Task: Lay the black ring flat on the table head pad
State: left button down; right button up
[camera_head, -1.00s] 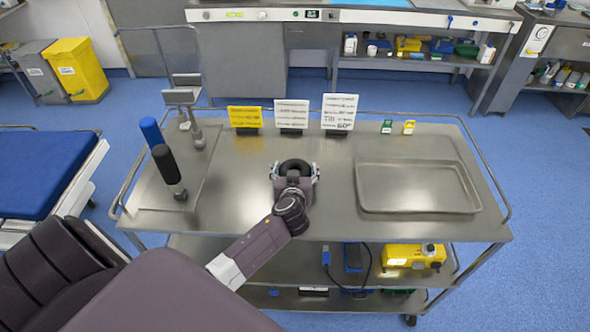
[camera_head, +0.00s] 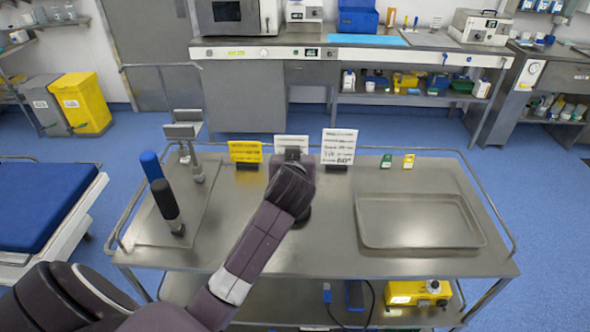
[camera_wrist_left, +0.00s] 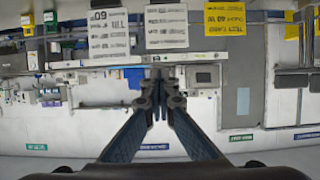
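My left arm reaches over the steel trolley, and its gripper (camera_head: 292,153) is raised in front of the middle white sign. In the left wrist view its two fingers (camera_wrist_left: 160,88) come together at the tips, with no ring seen between them. A dark rounded edge, which looks like the black ring (camera_head: 303,217), shows on the trolley top below my forearm; most of it is hidden. A blue pad (camera_head: 40,205) lies on a white frame at the left; I cannot tell whether it is the head pad. My right gripper is not in view.
The steel trolley (camera_head: 330,250) carries an empty shallow tray (camera_head: 420,220) at the right and upright blue and black handles (camera_head: 165,200) at the left. Yellow and white signs (camera_head: 340,147) stand along its back. A rail surrounds the trolley top.

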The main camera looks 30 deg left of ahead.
pick_arm(q)
jog(key=shift+r, duration=0.45)
jog(key=c, duration=2.7)
grip_release()
jog(key=shift+c, duration=0.2)
jog(key=o, duration=2.2)
